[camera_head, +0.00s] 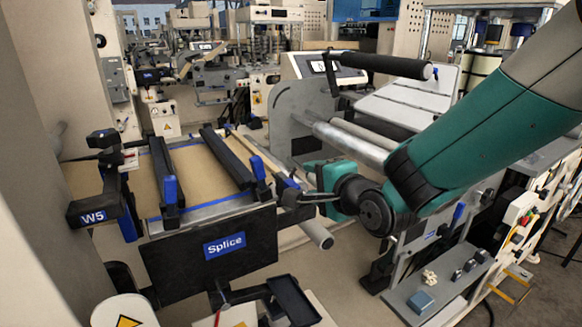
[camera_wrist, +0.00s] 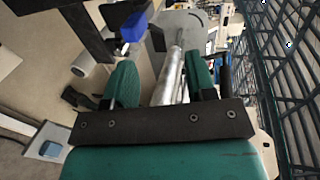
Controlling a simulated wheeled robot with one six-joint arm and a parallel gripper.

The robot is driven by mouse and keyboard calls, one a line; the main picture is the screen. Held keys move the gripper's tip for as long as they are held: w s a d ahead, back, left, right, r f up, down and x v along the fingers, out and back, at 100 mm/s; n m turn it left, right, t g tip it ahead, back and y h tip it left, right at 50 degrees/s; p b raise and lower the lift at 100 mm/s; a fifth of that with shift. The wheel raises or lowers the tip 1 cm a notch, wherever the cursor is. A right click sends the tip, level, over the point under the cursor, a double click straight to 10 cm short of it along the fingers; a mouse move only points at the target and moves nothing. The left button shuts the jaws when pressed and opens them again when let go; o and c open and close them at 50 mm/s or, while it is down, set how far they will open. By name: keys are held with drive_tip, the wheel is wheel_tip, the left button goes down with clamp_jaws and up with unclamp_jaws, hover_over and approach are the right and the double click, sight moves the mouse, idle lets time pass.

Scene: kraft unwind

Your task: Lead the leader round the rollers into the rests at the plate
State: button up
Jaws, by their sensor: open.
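The splice plate, with a black front panel marked "Splice" (camera_head: 207,246), is at the left in the head view. Brown kraft paper (camera_head: 201,168) lies on it under two black bars (camera_head: 228,158) with blue end levers. Grey rollers (camera_head: 348,145) run right of the plate; a silver roller (camera_wrist: 172,77) also shows in the wrist view. My gripper (camera_head: 312,188) is just right of the plate's front corner, beside a blue lever. In the wrist view my gripper (camera_wrist: 161,75) has its green fingers apart, with nothing clearly between them. I cannot clearly make out the leader or the rests.
A black bracket marked "W5" (camera_head: 93,215) stands at the plate's left. A black tray (camera_head: 293,299) sits low in front. A grey shelf (camera_head: 436,283) with a blue block is at lower right. A grey side plate (camera_head: 290,124) stands behind my gripper. Metal mesh (camera_wrist: 285,60) fills the wrist view's right.

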wheel_tip(320, 180, up, 2)
drive_tip(key=p, duration=0.1)
drive_tip(key=b, duration=0.4)
approach(291, 183)
drive_tip(key=w+f, duration=0.1)
drive_tip(key=f, duration=0.1)
drive_tip(key=x, duration=0.3)
drive_tip(key=b+x, duration=0.1)
drive_tip(key=x, duration=0.5)
drive_tip(key=shift+a+r+b, duration=0.25)
drive_tip(key=shift+r+b, duration=0.1)
clamp_jaws()
